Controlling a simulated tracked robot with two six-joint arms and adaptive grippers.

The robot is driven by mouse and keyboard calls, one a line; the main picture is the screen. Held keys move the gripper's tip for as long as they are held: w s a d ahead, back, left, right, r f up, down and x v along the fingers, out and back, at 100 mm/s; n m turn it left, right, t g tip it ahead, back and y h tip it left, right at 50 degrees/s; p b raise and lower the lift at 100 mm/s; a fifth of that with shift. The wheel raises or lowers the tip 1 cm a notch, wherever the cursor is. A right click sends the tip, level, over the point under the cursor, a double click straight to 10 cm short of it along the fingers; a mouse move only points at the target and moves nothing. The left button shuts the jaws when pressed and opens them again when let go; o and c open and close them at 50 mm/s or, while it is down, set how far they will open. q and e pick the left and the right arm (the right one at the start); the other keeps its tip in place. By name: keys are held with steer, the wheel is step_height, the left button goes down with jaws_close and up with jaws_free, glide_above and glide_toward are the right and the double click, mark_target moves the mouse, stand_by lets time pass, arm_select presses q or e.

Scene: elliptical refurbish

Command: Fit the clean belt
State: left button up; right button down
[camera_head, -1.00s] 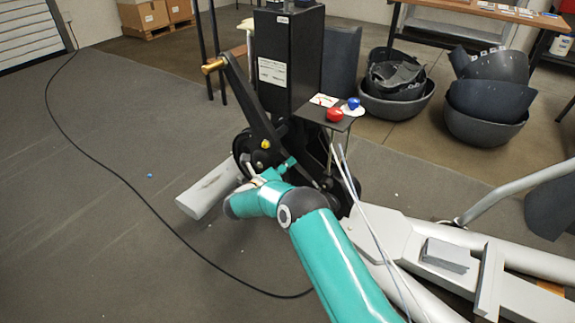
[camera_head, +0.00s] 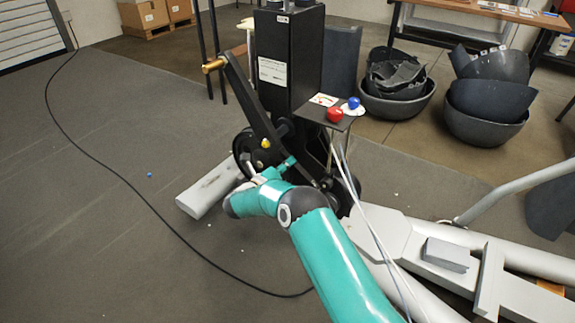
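The elliptical machine's black drive unit (camera_head: 290,60) stands upright in the middle, with a black crank arm (camera_head: 252,105) slanting down to dark wheels. One dark wheel (camera_head: 243,145) shows left of the crank, and another dark wheel (camera_head: 345,197) shows behind my teal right arm. My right gripper (camera_head: 262,174) is at the lower front of these wheels, close to the crank's lower end. Its fingers are small and partly hidden by its own wrist, so I cannot tell whether they hold anything. I cannot make out a belt. My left gripper is not in view.
A red knob (camera_head: 334,115) and a blue knob (camera_head: 353,103) sit on a small shelf. The machine's grey frame (camera_head: 450,255) fills the lower right. Dark tubs (camera_head: 397,103) stand behind. A black cable (camera_head: 110,170) crosses the open floor at left.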

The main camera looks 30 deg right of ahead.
steer(key=shift+w+d, duration=0.15)
steer(key=shift+d, duration=0.25)
stand_by(0.4)
steer(key=c, duration=1.2)
jaws_free()
steer(key=shift+c, duration=0.2)
steer(key=shift+a, duration=0.1)
steer(key=shift+a, duration=0.1)
steer(key=v, duration=1.1)
steer(key=shift+a, duration=0.25)
